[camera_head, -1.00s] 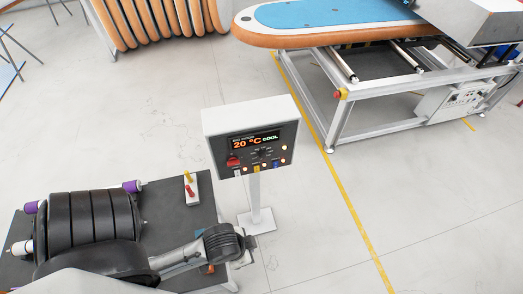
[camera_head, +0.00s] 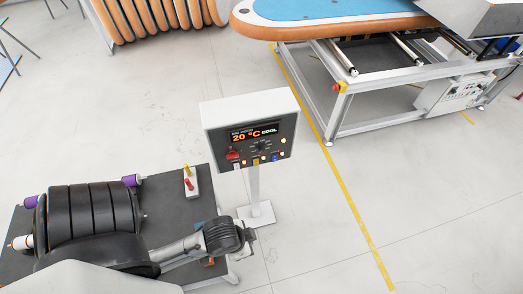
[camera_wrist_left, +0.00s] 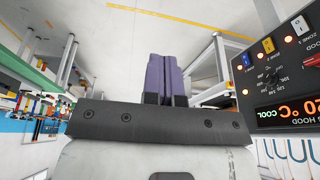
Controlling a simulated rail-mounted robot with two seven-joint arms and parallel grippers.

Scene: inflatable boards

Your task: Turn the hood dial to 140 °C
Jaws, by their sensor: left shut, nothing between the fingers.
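The hood control panel (camera_head: 250,133) is a grey box on a white post, in the middle of the head view. Its display (camera_head: 253,133) reads 20 °C COOL in orange and green. The hood dial (camera_head: 262,146) is a small dark knob below the display. In the left wrist view the dial (camera_wrist_left: 270,78) is at the right with numbers around it, shown upside down. My left gripper (camera_head: 249,232) is below the panel, apart from it. Its purple fingers (camera_wrist_left: 166,78) are shut together and empty, to the left of the panel in the wrist view. My right gripper is not in view.
The panel also has a red switch (camera_head: 233,155) and several zone switches with lit lamps. A dark workbench (camera_head: 165,215) with a small block of yellow and red knobs (camera_head: 190,183) stands at left. A metal frame table (camera_head: 350,105) bears an inflatable board (camera_head: 325,12) at the back.

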